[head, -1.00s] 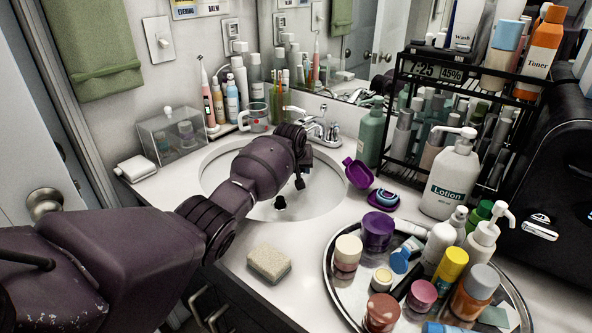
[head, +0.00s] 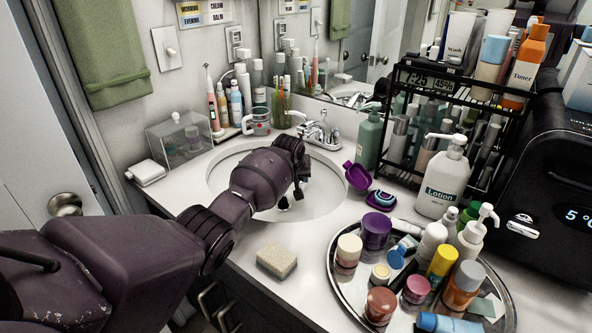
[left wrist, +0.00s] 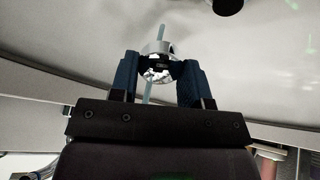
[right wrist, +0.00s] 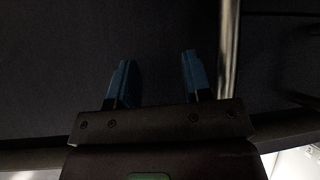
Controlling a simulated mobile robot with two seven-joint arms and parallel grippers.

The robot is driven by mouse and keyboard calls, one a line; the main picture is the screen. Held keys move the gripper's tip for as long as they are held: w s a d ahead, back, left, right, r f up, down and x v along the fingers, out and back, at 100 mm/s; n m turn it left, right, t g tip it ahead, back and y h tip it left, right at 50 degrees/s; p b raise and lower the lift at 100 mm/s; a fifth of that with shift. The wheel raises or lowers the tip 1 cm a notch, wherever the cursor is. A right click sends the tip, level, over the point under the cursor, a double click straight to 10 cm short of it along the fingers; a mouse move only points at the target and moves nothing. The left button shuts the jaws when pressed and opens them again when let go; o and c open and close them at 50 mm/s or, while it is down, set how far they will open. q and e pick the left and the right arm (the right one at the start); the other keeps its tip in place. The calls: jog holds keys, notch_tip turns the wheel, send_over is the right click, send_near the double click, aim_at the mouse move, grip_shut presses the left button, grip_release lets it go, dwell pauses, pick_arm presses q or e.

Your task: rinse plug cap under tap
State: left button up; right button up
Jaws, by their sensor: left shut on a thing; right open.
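My left gripper (head: 302,186) is over the sink basin (head: 328,202), below and in front of the chrome tap (head: 322,130). In the left wrist view its blue fingers (left wrist: 160,82) are shut on the shiny metal plug cap (left wrist: 158,66). A thin pale-blue line, which looks like a water stream (left wrist: 166,34), runs to the cap and shows again below it. The head view does not show the cap clearly. A dark drain opening (head: 283,203) shows in the basin. My right gripper (right wrist: 157,82) is open and empty in front of a dark surface, outside the head view.
A sponge (head: 277,261) lies on the counter's front edge. A purple scoop (head: 357,176), a lotion bottle (head: 441,185) and a black rack (head: 405,80) stand beyond. A clear box (head: 180,140) is left.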

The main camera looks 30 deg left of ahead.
pick_arm(q)
jog(key=s+p, duration=0.1)
jog(key=s, duration=0.1)
jog(key=s+p, duration=0.2)
jog(key=shift+d, duration=0.4)
dwell(0.5)
dwell(0.5)
